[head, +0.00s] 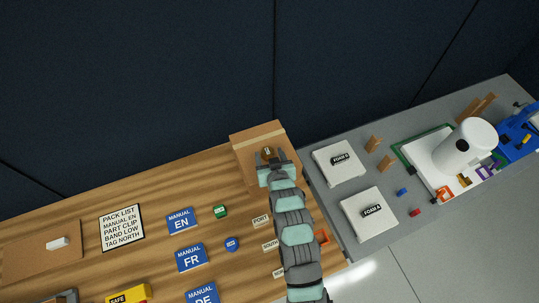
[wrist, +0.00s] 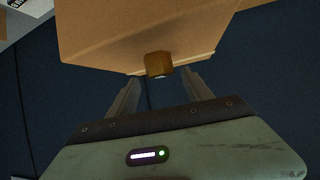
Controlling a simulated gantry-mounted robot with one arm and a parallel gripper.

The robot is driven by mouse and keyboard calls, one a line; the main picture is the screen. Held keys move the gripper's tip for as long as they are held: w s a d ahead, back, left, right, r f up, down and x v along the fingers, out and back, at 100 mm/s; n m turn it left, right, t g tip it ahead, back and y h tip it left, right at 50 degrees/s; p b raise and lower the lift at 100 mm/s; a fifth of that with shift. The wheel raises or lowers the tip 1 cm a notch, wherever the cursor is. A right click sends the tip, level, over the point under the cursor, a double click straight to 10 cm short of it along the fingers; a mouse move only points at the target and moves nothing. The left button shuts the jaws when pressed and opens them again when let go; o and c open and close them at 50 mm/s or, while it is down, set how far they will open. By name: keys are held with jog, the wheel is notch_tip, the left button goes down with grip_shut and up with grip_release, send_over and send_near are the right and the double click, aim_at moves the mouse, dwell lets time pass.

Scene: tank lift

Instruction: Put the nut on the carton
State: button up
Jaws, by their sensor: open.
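The carton (head: 245,151) is a tan cardboard box at the back right end of the wooden table. It fills the top of the wrist view (wrist: 110,30). The nut (head: 267,150) is a small brass-coloured piece at the carton, and it also shows in the wrist view (wrist: 159,64) against the carton's near edge. My gripper (head: 269,156) is open at the carton. In the wrist view its two fingers (wrist: 160,78) stand apart, one on each side of the nut, with a gap on both sides. I cannot tell whether the nut's underside touches the carton fully.
Blue manual cards (head: 181,220), a pack list (head: 122,228) and a green block (head: 220,211) lie left of my arm. A grey table (head: 405,163) on the right holds two white boxes (head: 340,162) and a white cylinder (head: 466,146). A dark wall stands behind.

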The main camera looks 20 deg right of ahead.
jog(key=b+v, duration=0.1)
jog(key=v, duration=1.1)
jog(key=shift+b, duration=0.35)
